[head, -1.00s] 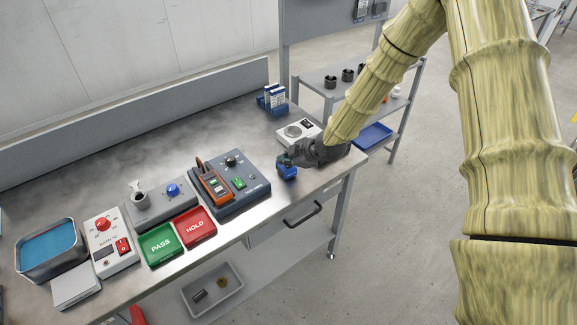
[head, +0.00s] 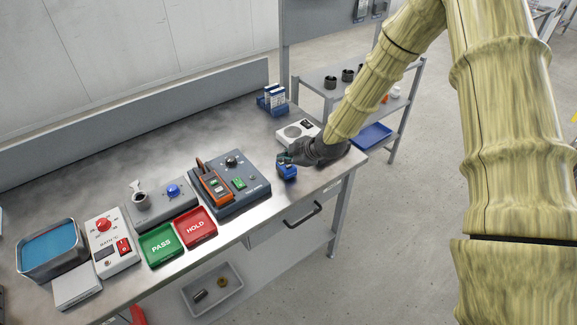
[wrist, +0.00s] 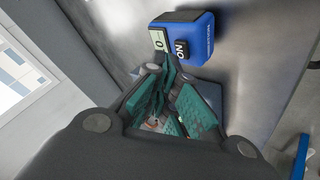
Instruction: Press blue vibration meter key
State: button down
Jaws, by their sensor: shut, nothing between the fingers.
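The blue vibration meter (head: 287,172) sits on the bench top near its front right edge. In the wrist view the blue meter (wrist: 194,38) shows a pale display reading 0 and a dark key (wrist: 181,50) marked ON. My gripper (head: 287,159) is shut and empty, with its fingertips at the meter's back edge in the head view. In the wrist view the green-padded fingers (wrist: 168,66) end just beside the display and key. I cannot tell whether they touch the meter.
A white device with a round plate (head: 294,133) stands behind my gripper. An orange meter on a dark test station (head: 232,180) lies to the left. Green PASS (head: 160,244) and red HOLD (head: 196,227) trays sit along the front edge.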

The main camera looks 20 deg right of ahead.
aim_at(287, 167)
jog(key=shift+r, duration=0.1)
jog(key=shift+r+p, duration=1.75)
jog(key=shift+r, duration=1.15)
